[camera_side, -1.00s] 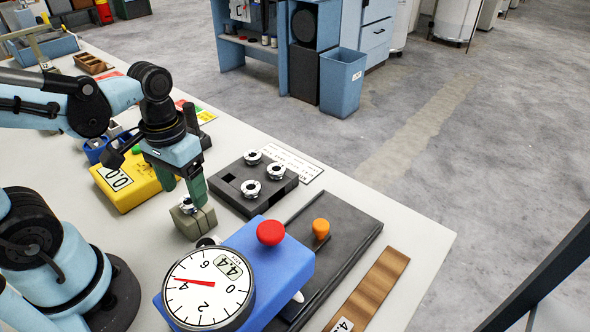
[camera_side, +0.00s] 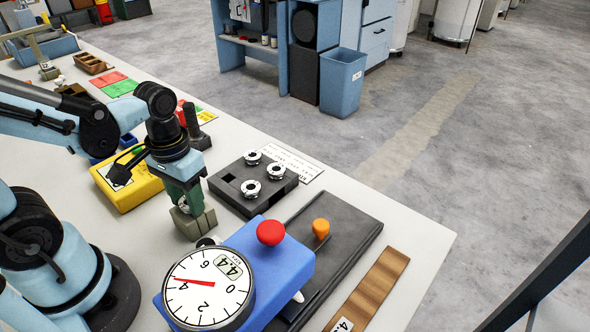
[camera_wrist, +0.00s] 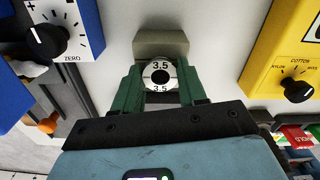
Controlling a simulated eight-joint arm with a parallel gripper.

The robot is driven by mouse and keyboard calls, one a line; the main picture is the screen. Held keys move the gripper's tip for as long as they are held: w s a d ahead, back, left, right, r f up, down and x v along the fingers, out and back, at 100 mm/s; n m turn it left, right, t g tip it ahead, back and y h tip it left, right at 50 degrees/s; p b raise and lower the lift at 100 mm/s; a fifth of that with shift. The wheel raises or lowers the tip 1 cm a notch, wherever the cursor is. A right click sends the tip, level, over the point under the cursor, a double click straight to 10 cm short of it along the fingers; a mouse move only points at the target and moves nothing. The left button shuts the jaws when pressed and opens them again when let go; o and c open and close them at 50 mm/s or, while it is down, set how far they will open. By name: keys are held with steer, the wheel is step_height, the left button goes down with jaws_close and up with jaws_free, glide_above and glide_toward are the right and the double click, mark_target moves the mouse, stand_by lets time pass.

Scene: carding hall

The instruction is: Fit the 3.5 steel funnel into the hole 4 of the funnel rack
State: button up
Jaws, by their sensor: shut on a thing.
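The 3.5 steel funnel (camera_wrist: 160,66) shows in the wrist view as a round steel ring with a dark bore, marked 3.5. It is at a grey-beige block (camera_side: 199,225), which stands on the table. My gripper (camera_wrist: 160,92) is shut on the funnel, with one green finger on each side. In the side view my gripper (camera_side: 186,205) is low at the block, and the fingers largely hide the funnel. The funnel rack (camera_side: 233,198) is a dark block to the right of my gripper. It holds several steel funnels, and an empty recess shows on its left side. Its hole numbers are not readable.
A blue gauge (camera_side: 262,262) with a round dial and red knob stands in front of the block. A yellow box (camera_side: 126,190) stands to the left. A dark plate with an orange knob (camera_side: 320,228) lies right of the gauge. A printed sheet (camera_side: 300,165) lies behind the rack.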

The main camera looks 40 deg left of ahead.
steer(key=shift+c, duration=1.3)
steer(key=shift+r, duration=0.2)
steer(key=shift+r, duration=1.4)
steer(key=s+d+r, duration=0.5)
steer(key=d+r, duration=0.3)
steer(key=d, duration=0.2)
steer(key=w+a+f, duration=0.1)
steer(key=w+a, duration=0.2)
steer(key=w, duration=0.9)
steer(key=shift+w+a+f, duration=0.75)
steer(key=shift+a+f, duration=0.95)
steer(key=shift+f, duration=0.15)
steer(key=shift+w+a+f, duration=0.75)
steer(key=shift+a+f, duration=0.9)
steer(key=shift+f, duration=0.25)
steer(key=shift+w+a+f, duration=0.75)
steer(key=shift+a+f, duration=0.95)
steer(key=shift+f, duration=0.15)
steer(key=shift+f, duration=0.25)
